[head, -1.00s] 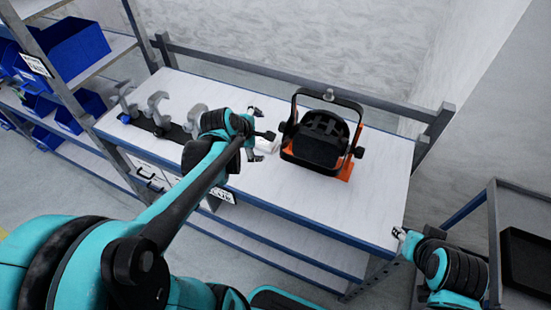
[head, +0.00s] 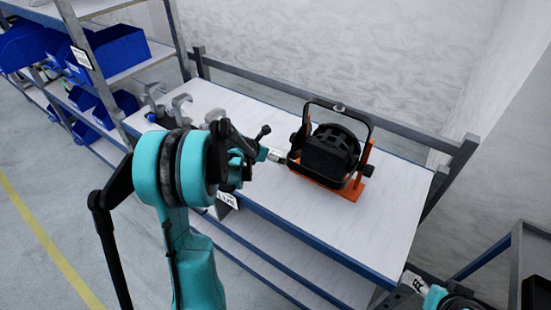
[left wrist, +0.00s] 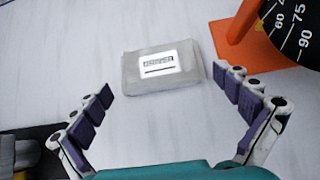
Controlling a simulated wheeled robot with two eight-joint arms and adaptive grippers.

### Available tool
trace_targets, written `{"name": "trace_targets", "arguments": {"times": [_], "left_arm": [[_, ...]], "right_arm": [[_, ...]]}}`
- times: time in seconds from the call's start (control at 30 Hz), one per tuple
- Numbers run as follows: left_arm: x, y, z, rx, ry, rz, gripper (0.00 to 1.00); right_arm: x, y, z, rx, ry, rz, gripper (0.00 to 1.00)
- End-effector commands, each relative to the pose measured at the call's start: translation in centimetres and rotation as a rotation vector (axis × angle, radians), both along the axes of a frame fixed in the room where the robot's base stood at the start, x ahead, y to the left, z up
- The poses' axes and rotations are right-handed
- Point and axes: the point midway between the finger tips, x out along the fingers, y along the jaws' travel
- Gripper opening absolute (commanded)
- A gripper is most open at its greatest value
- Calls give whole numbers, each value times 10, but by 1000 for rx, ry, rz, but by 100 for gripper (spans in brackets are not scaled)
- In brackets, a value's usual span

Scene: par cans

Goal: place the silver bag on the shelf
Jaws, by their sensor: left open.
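In the head view my left gripper (head: 272,155) is low over the table, and I cannot make out the bag there. The shelf unit (head: 150,62) with blue bins stands at the left. My right gripper (head: 412,281) is at the lower right, partly cut off, away from the bag.
A black par can on an orange base (head: 333,155) stands just right of my left gripper. Grey clamps (head: 180,105) stand at the table's left end. Blue bins (head: 110,50) fill much of the shelves. The table's (head: 395,195) right end is clear. A dark cart (head: 535,265) stands lower right.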

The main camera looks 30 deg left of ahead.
Motion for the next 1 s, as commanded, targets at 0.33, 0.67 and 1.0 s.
{"name": "trace_targets", "arguments": {"times": [0.33, 0.67, 1.0], "left_arm": [[13, -2, -13, 0, 0, -1, 100], [12, -2, -13, 1, 1, -2, 50], [12, -2, -3, 1, 1, -2, 50]], "right_arm": [[0, 0, -7, 0, 0, 0, 40], [0, 0, -7, 0, 0, 0, 40], [0, 0, -1, 0, 0, 0, 40]]}}
